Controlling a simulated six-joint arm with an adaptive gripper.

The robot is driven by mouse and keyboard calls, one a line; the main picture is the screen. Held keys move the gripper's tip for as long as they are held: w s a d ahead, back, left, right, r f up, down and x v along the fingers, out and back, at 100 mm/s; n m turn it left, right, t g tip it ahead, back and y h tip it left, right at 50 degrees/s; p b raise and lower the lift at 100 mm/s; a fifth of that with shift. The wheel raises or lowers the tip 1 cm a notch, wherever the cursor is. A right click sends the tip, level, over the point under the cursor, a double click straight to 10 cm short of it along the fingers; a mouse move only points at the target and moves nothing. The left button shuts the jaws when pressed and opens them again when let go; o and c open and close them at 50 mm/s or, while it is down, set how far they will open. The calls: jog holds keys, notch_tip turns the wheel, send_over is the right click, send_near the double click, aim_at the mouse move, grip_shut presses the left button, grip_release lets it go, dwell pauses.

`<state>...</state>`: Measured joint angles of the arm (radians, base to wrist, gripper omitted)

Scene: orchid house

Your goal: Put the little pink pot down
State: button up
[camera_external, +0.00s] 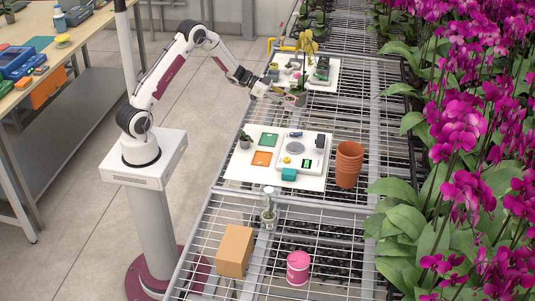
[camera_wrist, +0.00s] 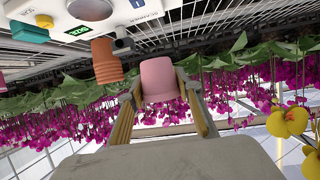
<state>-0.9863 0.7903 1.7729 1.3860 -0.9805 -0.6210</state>
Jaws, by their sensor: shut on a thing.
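The little pink pot (camera_wrist: 157,78) is between the two fingers of my gripper (camera_wrist: 168,108) in the wrist view. The fingers are shut on its sides and hold it. That view is upside down, with the bench at the top of the picture. In the external view my gripper (camera_external: 276,95) is above the bench, beside the far white board. The pink pot is too small and too covered there to make out clearly. The gap under it cannot be judged.
A planted pot (camera_external: 298,97) with a yellow orchid stands close to my gripper. The near white board (camera_external: 236,176) carries a scale (camera_external: 298,148) and small items. Stacked terracotta pots (camera_external: 348,165), a cardboard box (camera_external: 235,250) and a pink tin (camera_external: 298,268) stand nearer. Orchids line the right.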

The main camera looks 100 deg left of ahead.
jog(key=w+d+r+n+y, duration=0.2)
jog(key=w+d+r, duration=0.1)
jog(key=w, duration=0.4)
jog(key=w+d+r+n+y, duration=0.1)
jog(key=w+d+r+y, duration=0.2)
jog(key=w, duration=0.4)
jog(key=w+d+r+n+y, duration=0.15)
jog(key=w+r, duration=0.25)
jog(key=w, duration=0.4)
jog(key=shift+w+d+r+n+g+y, duration=0.5)
jog(key=shift+w+d+n+g+y, duration=0.95)
jog(key=shift+d, duration=3.35)
jog(key=d+f+n+g+y, duration=0.1)
jog(key=d+f+n+y, duration=0.3)
jog(key=d, duration=1.2)
jog(key=s+d+f, duration=0.3)
jog(key=d+f, duration=0.1)
jog(key=d, duration=0.4)
jog(key=s+d+f+g, duration=0.1)
jog(key=s+d+f, duration=0.2)
jog(key=d, duration=0.5)
jog(key=s+d+f+h, duration=0.1)
jog(key=s+d+f, duration=0.2)
jog(key=d+f, duration=0.2)
jog(key=d, duration=0.3)
jog(key=shift+d+f, duration=0.2)
jog(key=shift+d, duration=0.1)
jog(key=shift+s, duration=0.1)
jog(key=shift+f, duration=3.1)
